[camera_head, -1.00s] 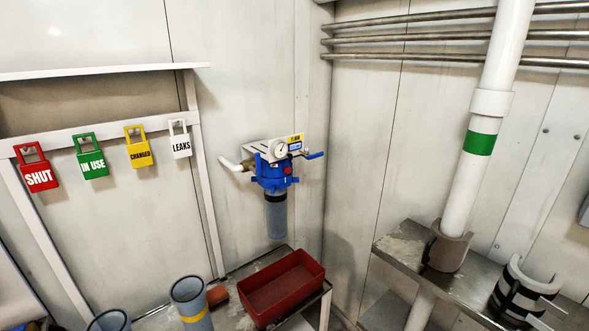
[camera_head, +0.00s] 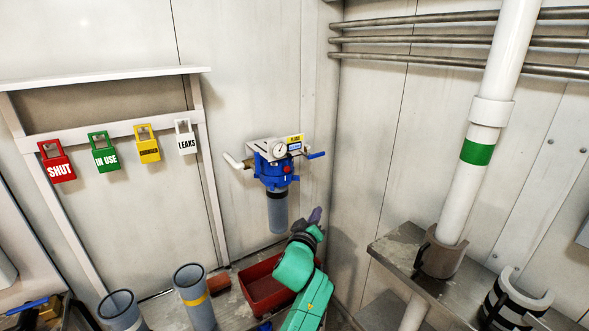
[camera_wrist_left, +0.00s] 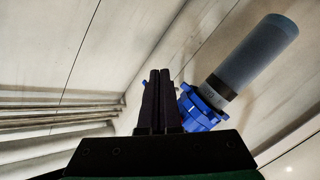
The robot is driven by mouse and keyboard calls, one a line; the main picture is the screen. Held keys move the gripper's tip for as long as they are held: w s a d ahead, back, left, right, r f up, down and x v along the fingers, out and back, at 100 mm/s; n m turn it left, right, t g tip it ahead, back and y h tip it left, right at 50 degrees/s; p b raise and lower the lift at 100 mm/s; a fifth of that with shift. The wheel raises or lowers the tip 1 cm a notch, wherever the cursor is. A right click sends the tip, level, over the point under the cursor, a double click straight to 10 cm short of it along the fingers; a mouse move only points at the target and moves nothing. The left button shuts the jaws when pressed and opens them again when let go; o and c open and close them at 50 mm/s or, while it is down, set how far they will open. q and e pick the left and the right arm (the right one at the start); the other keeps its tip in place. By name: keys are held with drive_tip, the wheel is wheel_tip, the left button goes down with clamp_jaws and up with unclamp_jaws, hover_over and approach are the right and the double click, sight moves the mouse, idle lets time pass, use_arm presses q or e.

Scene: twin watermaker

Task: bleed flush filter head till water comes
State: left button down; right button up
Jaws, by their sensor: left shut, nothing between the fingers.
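The blue flush filter head (camera_head: 272,177) is mounted on the wall near the corner, with a grey filter bowl (camera_head: 277,212) hanging below it. A round gauge (camera_head: 280,150) sits on top, a red button (camera_head: 287,170) is on its front, and a blue lever (camera_head: 316,155) sticks out right. My left gripper (camera_head: 315,216) is shut and empty, below and right of the head, apart from it. In the left wrist view its shut fingers (camera_wrist_left: 161,74) overlap part of the filter head (camera_wrist_left: 205,108), which appears upside down. My right gripper is not in view.
A red bin (camera_head: 258,288) stands below the filter, partly hidden by my arm. Grey cylinders (camera_head: 193,295) stand left of it. Tags (camera_head: 102,152) hang on a rail at left. A white pipe (camera_head: 475,165) and steel ledge (camera_head: 400,255) are at right.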

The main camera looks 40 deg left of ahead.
use_arm(q)
wheel_tip(320, 180, up, 8)
drive_tip(key=s+a+n+y, duration=0.1)
drive_tip(key=n+y, duration=0.1)
drive_tip(key=shift+s+a+r+n+t, duration=0.15)
drive_tip(key=shift+s+r+n+t, duration=0.1)
drive_tip(key=shift+n+t, duration=0.15)
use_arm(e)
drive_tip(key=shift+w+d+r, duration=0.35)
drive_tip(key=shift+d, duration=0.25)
use_arm(q)
drive_tip(key=p, duration=0.2)
approach(288, 173)
drive_tip(key=shift+w+r, duration=0.5)
drive_tip(key=shift+w, duration=0.3)
drive_tip(key=shift+w+r, duration=0.5)
drive_tip(key=shift+w, duration=0.35)
drive_tip(key=shift+w+r, duration=0.5)
drive_tip(key=shift+w, duration=0.3)
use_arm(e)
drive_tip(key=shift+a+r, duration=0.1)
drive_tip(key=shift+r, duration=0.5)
use_arm(q)
drive_tip(key=shift+w+a, duration=0.1)
drive_tip(key=shift+a, duration=0.15)
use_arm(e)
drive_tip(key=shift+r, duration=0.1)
use_arm(q)
drive_tip(key=shift+w+a, duration=0.15)
drive_tip(key=shift+a, duration=0.3)
